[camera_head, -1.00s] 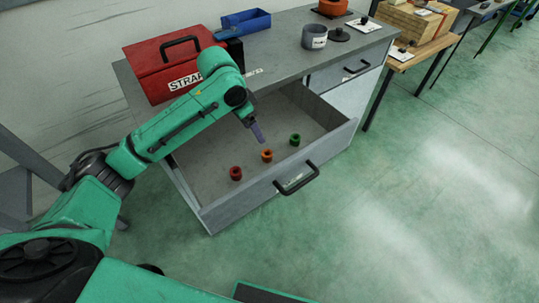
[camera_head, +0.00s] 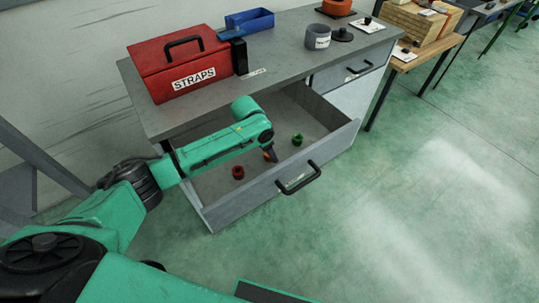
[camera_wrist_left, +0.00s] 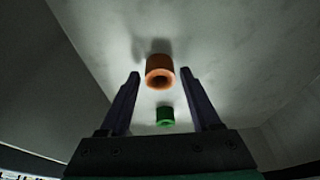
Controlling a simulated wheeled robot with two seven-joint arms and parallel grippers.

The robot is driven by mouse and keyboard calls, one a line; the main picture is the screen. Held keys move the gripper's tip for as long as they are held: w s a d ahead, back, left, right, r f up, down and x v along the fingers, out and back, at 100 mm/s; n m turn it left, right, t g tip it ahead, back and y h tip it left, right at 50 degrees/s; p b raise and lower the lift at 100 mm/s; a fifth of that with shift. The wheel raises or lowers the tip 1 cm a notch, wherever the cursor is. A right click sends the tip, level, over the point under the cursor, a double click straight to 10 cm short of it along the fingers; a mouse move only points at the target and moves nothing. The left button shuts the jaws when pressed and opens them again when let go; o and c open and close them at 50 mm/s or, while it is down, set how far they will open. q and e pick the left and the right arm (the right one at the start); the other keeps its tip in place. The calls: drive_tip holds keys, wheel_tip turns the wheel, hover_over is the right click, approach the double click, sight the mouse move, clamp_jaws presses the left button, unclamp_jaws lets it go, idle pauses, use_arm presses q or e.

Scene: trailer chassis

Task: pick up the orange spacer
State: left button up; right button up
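The orange spacer (camera_head: 266,156) lies in the open drawer, between a red spacer (camera_head: 238,172) and a green spacer (camera_head: 297,140). In the head view my left gripper (camera_head: 273,155) is down inside the drawer at the orange spacer and partly hides it. In the left wrist view the orange spacer (camera_wrist_left: 160,71) sits just beyond and between the two open fingertips (camera_wrist_left: 160,74), with a gap on each side. The green spacer (camera_wrist_left: 165,115) also shows between the fingers there. My right gripper is not in view.
The drawer's front wall with its black handle (camera_head: 298,179) stands close to my left gripper. On the bench above are a red STRAPS box (camera_head: 180,66), a blue bin (camera_head: 248,21) and a grey cup (camera_head: 317,37). The floor to the right is clear.

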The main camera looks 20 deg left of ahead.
use_arm(q)
clamp_jaws()
